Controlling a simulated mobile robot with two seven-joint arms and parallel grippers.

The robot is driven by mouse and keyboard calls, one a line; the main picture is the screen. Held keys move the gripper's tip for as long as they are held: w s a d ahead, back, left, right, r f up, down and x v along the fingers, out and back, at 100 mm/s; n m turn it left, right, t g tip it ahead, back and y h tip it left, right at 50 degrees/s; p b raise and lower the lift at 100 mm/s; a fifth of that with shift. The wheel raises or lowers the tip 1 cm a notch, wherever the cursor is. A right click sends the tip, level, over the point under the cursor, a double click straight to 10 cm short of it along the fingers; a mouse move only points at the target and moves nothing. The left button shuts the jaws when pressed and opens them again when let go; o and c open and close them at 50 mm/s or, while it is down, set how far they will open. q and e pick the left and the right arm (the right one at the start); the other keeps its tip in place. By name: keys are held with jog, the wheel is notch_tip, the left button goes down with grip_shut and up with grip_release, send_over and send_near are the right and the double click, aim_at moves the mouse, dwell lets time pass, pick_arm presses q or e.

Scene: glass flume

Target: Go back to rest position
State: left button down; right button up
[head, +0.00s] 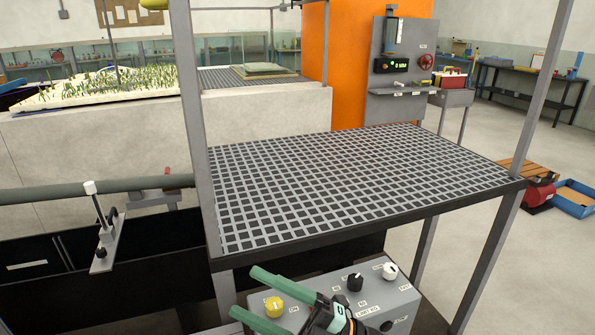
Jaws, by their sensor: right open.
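My right gripper (245,291) is at the bottom centre, its two green fingers apart and pointing left, with nothing between them. It shows in front of a grey control box (338,279), covering part of its face. The box has a yellow knob (275,307), a black knob (355,282) and a white knob (390,271). I cannot tell whether the gripper touches the box. My left gripper is not in view.
A bare grid-topped table (350,185) with grey posts stands above and behind the box. At left are a pipe (95,188) and a white-handled lever (97,215). A grey panel (402,60) stands behind. Open floor (465,115) lies at right.

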jog(key=w+d+f+m+t+h+p, duration=0.25)
jog(key=d+f+m+t+h, duration=1.05)
jog(key=m, duration=0.7)
jog(key=s+d+f+m+g+h, duration=0.3)
jog(key=s+f, duration=0.4)
jog(key=f, duration=0.3)
jog(key=s+d+f+m+g+h, duration=0.4)
jog(key=s+d+f+g, duration=0.2)
jog(key=s+f, duration=0.2)
notch_tip(320, 180, down, 3)
jog(key=shift+s+d+r, duration=0.2)
